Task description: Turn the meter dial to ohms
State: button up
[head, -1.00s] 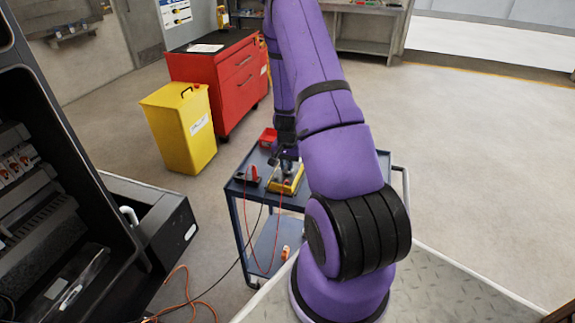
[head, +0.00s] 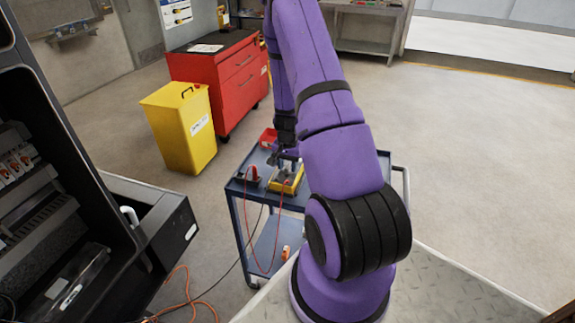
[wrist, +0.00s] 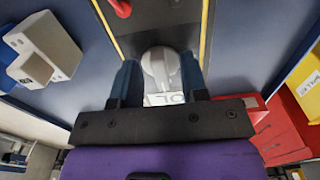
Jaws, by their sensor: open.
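The meter (head: 287,187) has a yellow edge and lies on the blue cart (head: 237,188). In the wrist view the dark-faced meter (wrist: 138,33) fills the top middle, with a display reading what looks like "OL" near the gripper. Its round grey dial (wrist: 160,66) shows between the two blue fingers of my gripper (wrist: 159,78). My gripper is open, one finger on each side of the dial; I cannot tell whether they touch it. In the head view my gripper (head: 281,158) is small, over the meter. The dial's pointer and markings cannot be read.
A red lead runs from the meter. A red tray (head: 268,138) sits at the cart's back. A yellow bin (head: 180,128) and red tool cabinet (head: 215,82) stand behind left. A black open cabinet (head: 60,190) is at left. The floor at right is clear.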

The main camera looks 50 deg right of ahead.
aim_at(287, 166)
jog(key=shift+r, duration=0.15)
notch_tip(287, 166, up, 10)
jog(key=shift+r, duration=0.25)
dwell(0.4)
jog(key=s+a+r+n+t, duration=0.1)
jog(key=a+r+n, duration=0.2)
jog(key=a+r, duration=0.75)
jog(key=a+r+n+t, duration=0.2)
jog(key=a+r+n, duration=0.2)
jog(key=a+r, duration=0.65)
jog(key=s+a+r+n+t, duration=0.1)
jog(key=s+a+r+n, duration=0.2)
jog(key=s+r, duration=0.3)
jog(key=s+a+r+n+t, duration=0.1)
jog(key=s+a+r+n, duration=0.2)
jog(key=s+a+r, duration=0.3)
jog(key=s, duration=0.5)
jog(key=shift+s+a+r+n, duration=0.15)
jog(key=shift+s+r+n, duration=0.1)
jog(key=shift+r+n, duration=0.1)
